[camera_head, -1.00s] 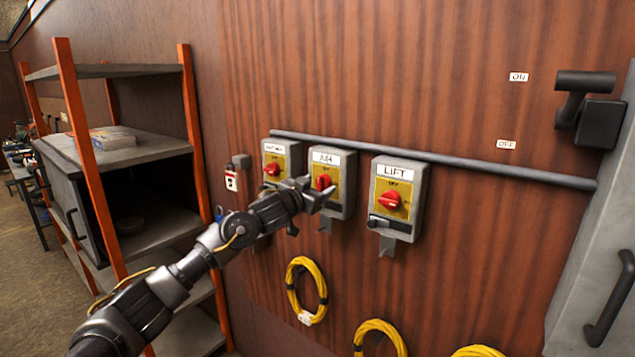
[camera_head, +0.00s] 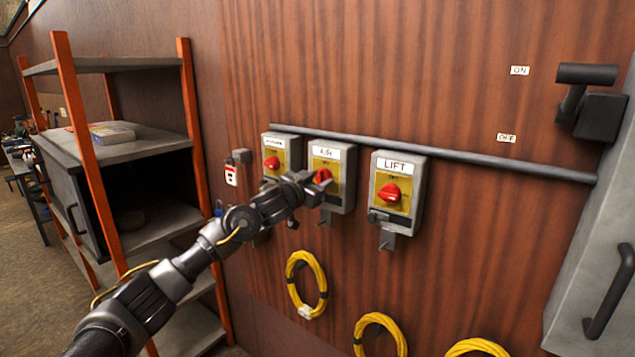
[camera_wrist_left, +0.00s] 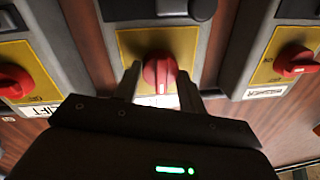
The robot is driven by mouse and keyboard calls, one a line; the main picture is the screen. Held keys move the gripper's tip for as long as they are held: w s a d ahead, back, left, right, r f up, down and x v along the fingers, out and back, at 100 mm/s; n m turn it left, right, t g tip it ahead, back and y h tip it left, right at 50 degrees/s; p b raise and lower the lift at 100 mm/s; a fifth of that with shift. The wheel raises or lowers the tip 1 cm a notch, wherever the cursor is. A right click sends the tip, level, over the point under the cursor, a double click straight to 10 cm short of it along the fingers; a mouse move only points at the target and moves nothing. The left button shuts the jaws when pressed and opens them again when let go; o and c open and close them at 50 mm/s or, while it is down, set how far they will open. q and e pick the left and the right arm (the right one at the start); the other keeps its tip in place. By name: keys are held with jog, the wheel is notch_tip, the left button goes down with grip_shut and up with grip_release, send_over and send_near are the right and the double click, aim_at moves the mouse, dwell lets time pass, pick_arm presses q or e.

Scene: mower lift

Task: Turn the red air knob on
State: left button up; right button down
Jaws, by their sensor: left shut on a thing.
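The red air knob (camera_head: 323,175) sits on the yellow plate of the grey AIR box (camera_head: 345,185), the middle of three boxes on the wood wall. My left gripper (camera_head: 313,186) is at this knob and partly covers it in the head view. In the left wrist view the two fingers (camera_wrist_left: 159,84) stand on either side of the red knob (camera_wrist_left: 160,72), shut on it. The knob's ridge runs roughly upright in that view. My right gripper is in neither view.
The LIFT box (camera_head: 396,192) with its own red knob is close on the right; another switch box (camera_head: 281,145) is close on the left. A grey pipe (camera_head: 450,155) runs above. Yellow cable coils (camera_head: 306,285) hang below. An orange-posted shelf (camera_head: 150,140) stands left.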

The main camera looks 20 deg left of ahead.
pick_arm(q)
jog(key=m+b, duration=0.4)
jog(key=shift+f+m, duration=0.25)
jog(key=shift+m, duration=0.05)
jog(key=m+b, duration=0.4)
jog(key=shift+m+t+h, duration=0.3)
jog(key=m+b, duration=0.3)
jog(key=m, duration=0.2)
jog(key=shift+a+h, duration=0.1)
jog(key=shift+h, duration=0.2)
jog(key=m+b, duration=0.1)
jog(key=m, duration=0.2)
jog(key=shift+m+b, duration=0.3)
jog(key=shift+b, duration=0.05)
jog(key=shift+r+m, duration=0.1)
jog(key=shift+m, duration=0.2)
jog(key=shift+m+h, duration=0.3)
jog(key=shift+h, duration=0.1)
jog(key=o, duration=1)
